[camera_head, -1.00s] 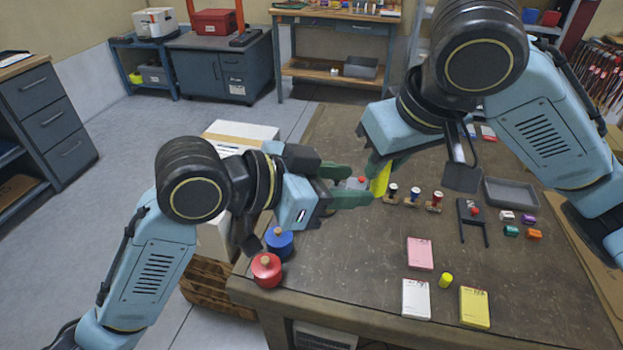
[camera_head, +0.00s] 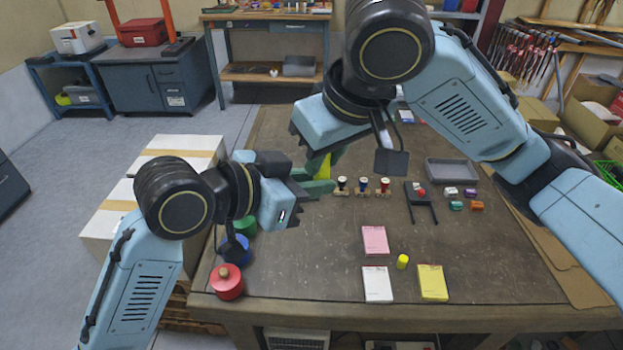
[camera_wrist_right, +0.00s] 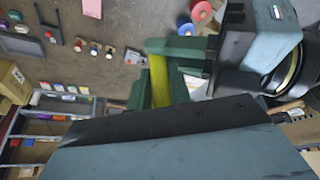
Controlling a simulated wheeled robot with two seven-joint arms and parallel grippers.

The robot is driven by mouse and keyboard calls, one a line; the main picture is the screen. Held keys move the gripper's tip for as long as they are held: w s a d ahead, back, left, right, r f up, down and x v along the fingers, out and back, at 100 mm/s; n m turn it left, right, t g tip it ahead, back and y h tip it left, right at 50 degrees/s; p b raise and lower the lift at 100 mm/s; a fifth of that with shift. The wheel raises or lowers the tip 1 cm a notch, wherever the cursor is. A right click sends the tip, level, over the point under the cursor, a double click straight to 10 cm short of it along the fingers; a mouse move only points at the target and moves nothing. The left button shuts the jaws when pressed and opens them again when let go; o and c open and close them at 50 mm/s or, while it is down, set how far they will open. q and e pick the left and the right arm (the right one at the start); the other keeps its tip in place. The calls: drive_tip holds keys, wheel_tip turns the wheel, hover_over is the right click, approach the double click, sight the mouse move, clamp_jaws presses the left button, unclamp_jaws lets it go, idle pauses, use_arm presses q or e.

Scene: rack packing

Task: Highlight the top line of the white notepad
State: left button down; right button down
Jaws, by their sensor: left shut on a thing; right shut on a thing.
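The white notepad (camera_head: 377,285) lies flat near the table's front edge in the head view. A yellow highlighter (camera_head: 323,167) is held above the table's left side. My right gripper (camera_head: 328,163) is shut on it from above; the highlighter also shows between the green fingers in the right wrist view (camera_wrist_right: 160,80). My left gripper (camera_head: 316,184) reaches in from the left and is shut on the highlighter's other end, its fingers hiding part of it. Both grippers are well behind and left of the white notepad.
A pink notepad (camera_head: 375,240) lies behind the white one, a yellow notepad (camera_head: 433,283) right of it. A small yellow cylinder (camera_head: 402,262) stands between them.

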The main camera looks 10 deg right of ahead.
drive_tip(key=c, duration=1.2)
unclamp_jaws()
